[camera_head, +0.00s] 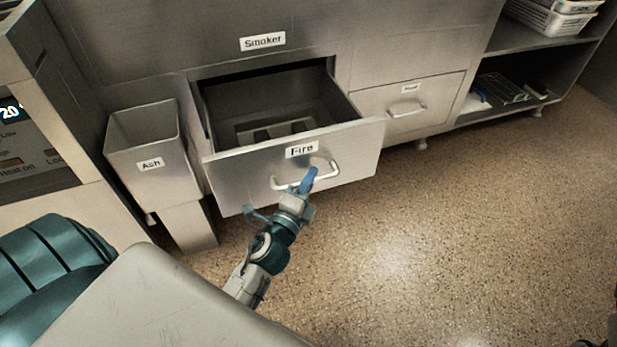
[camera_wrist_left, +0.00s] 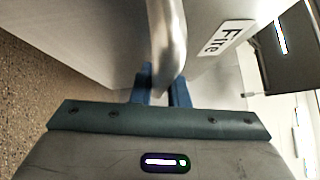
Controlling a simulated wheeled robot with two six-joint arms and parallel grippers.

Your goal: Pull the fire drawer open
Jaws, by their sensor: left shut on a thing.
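The fire drawer (camera_head: 235,178) is a metal drawer with a "Fire" label (camera_head: 302,149) on its front. It stands well out from the cabinet, and its dark inside shows from above. My left gripper (camera_head: 308,180) is shut on the drawer's curved metal handle (camera_head: 330,181), near the handle's middle. In the left wrist view, the handle (camera_wrist_left: 167,45) runs down between the blue fingers of my left gripper (camera_wrist_left: 162,88), and the "Fire" label (camera_wrist_left: 228,38) shows beside it. My right gripper is not in view.
An open metal bin labelled "Ash" (camera_head: 150,165) stands left of the drawer. A smaller closed drawer (camera_head: 408,107) is to the right. Shelves with white baskets (camera_head: 550,18) stand at the far right. The speckled floor (camera_head: 450,230) in front is clear.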

